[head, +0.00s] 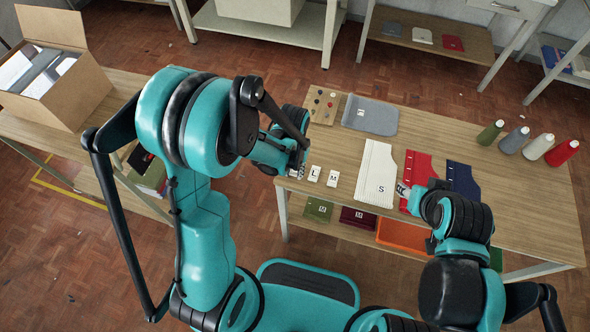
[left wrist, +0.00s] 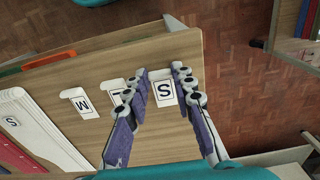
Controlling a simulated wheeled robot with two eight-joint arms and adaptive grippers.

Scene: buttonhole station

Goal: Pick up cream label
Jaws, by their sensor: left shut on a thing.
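A cream label with a black S (left wrist: 164,94) is between the fingers of my left gripper (left wrist: 160,72), near the table's edge. My left gripper (head: 298,168) is shut on it; the fingers hide its sides. An L label (head: 314,173) and an M label (head: 333,178) lie in a row beside it. In the left wrist view the M label (left wrist: 80,102) is clear, and the L label (left wrist: 112,90) is partly hidden by a finger. My right gripper (head: 410,192) is low by the red panel; its fingers are too hidden to read.
On the table (head: 430,125) are a cream panel bearing an S label (head: 377,165), a red panel (head: 422,165), a navy panel (head: 462,180), a grey piece (head: 370,115) and a button board (head: 323,105). Several thread cones (head: 537,147) stand at right. A cardboard box (head: 60,85) is at left.

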